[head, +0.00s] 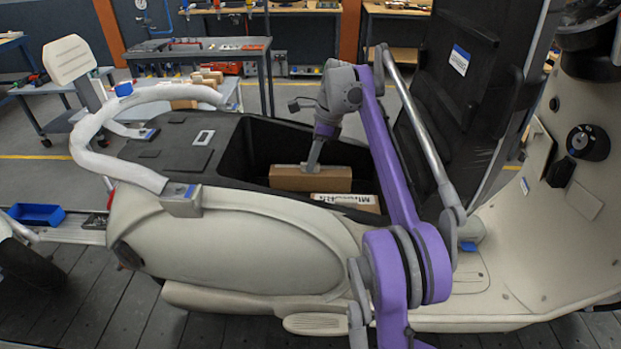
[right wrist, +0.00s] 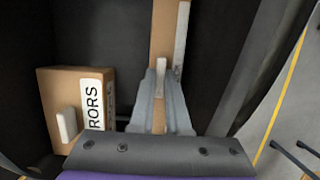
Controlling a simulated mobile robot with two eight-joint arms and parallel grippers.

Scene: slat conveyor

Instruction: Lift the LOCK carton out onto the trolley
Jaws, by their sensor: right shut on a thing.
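A plain brown carton (head: 310,179) stands in the open black compartment of the cream scooter; no lettering on it is readable, so I cannot tell if it is the LOCK carton. My right gripper (head: 313,165) reaches down from above and is shut on its upper edge. In the right wrist view the gripper (right wrist: 160,105) has its fingers around the same narrow carton (right wrist: 165,45). A second carton (right wrist: 75,95), with a white label ending in RORS, lies beside it; it also shows in the head view (head: 345,200). My left gripper is not in view.
The compartment's dark walls (head: 235,155) surround the cartons closely. The raised black seat (head: 455,90) stands to the right. A low pale-blue trolley (head: 60,88) with wheels is behind at left, and several brown blocks (head: 205,78) stand beyond the scooter. A blue bin (head: 36,214) is at far left.

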